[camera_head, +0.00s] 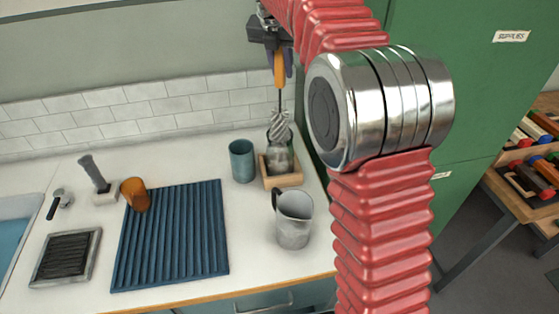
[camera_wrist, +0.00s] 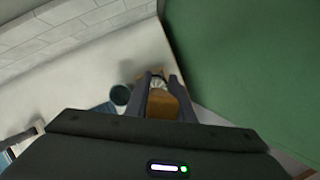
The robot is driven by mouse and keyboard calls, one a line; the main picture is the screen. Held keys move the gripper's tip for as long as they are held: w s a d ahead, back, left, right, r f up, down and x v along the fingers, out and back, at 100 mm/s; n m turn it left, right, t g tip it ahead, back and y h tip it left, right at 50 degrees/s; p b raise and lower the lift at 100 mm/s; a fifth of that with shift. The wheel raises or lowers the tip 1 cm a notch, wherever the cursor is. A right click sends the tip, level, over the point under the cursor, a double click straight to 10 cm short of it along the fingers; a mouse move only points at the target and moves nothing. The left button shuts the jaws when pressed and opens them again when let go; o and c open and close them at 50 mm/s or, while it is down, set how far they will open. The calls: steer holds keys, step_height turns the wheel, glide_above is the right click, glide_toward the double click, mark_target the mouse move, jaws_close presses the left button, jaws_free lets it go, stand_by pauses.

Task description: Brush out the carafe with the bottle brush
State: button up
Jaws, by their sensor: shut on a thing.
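My gripper (camera_head: 279,62) is shut on the orange handle (camera_head: 279,72) of the bottle brush, which hangs upright with its pale spiral bristles (camera_head: 281,123) downward. A clear glass carafe (camera_head: 279,159) with a dark rim stands in a wooden holder (camera_head: 284,181) directly under the brush. The lower bristles overlap the carafe's mouth; I cannot tell how far they reach inside.
A teal cup (camera_head: 242,160) stands just left of the holder, and a grey jug (camera_head: 294,221) stands in front. A blue ribbed mat (camera_head: 173,238), an amber cup (camera_head: 135,194) and a dark ridged tray (camera_head: 66,256) lie left. A tiled wall is behind; a green cabinet (camera_head: 455,110) is right.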

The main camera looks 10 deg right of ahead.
step_height(320, 180, up, 7)
stand_by(0.8)
stand_by(0.5)
